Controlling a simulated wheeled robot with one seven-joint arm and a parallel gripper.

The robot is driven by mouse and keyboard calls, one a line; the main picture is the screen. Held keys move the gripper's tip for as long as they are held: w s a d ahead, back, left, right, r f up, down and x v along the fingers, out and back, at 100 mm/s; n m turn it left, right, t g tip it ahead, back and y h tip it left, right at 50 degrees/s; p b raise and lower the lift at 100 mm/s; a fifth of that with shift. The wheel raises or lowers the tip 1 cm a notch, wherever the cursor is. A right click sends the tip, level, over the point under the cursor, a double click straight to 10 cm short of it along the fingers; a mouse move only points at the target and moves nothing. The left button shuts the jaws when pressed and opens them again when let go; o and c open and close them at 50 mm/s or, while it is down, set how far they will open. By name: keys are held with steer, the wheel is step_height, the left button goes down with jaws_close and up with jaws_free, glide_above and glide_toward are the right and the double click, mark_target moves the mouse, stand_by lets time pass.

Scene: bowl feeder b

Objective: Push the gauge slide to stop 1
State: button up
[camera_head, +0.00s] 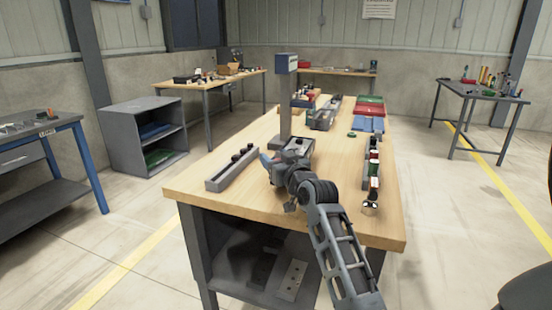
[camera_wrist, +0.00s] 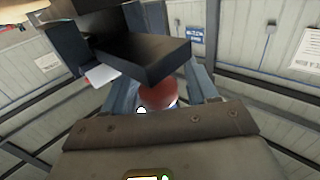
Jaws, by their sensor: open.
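A long grey rail (camera_head: 232,168) with dark knobs along its top lies on the left part of the wooden table; it may be the gauge, but I cannot tell which part is the slide or where stop 1 is. My gripper (camera_head: 268,163) is to the right of the rail, low over the table and apart from it. In the wrist view the blue-grey fingers (camera_wrist: 163,88) are spread open. A red rounded thing (camera_wrist: 157,95) shows between them; I cannot tell whether they touch it. A black block (camera_wrist: 150,58) is close in front of the camera.
A grey post (camera_head: 285,105) with a blue-sided head stands just behind my gripper. A row of small parts on a dark strip (camera_head: 372,172) lies to the right. Red (camera_head: 370,106) and blue trays are at the back.

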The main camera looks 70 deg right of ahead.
steer(key=shift+c, duration=0.4)
jaws_close()
steer(key=d+b, duration=0.2)
steer(key=d, duration=0.1)
steer(key=d+b, duration=0.1)
steer(key=d, duration=0.2)
steer(key=d+b, duration=0.2)
steer(key=shift+w+d+f+b, duration=0.15)
steer(key=shift+w+d+b, duration=0.15)
steer(key=shift+w+d, duration=0.1)
steer(key=shift+d, duration=0.4)
steer(key=shift+o, duration=0.4)
jaws_free()
steer(key=shift+s, duration=0.1)
steer(key=v, duration=0.7)
steer(key=shift+s+a+b, duration=0.2)
steer(key=shift+a+b, duration=0.05)
steer(key=shift+b, duration=0.05)
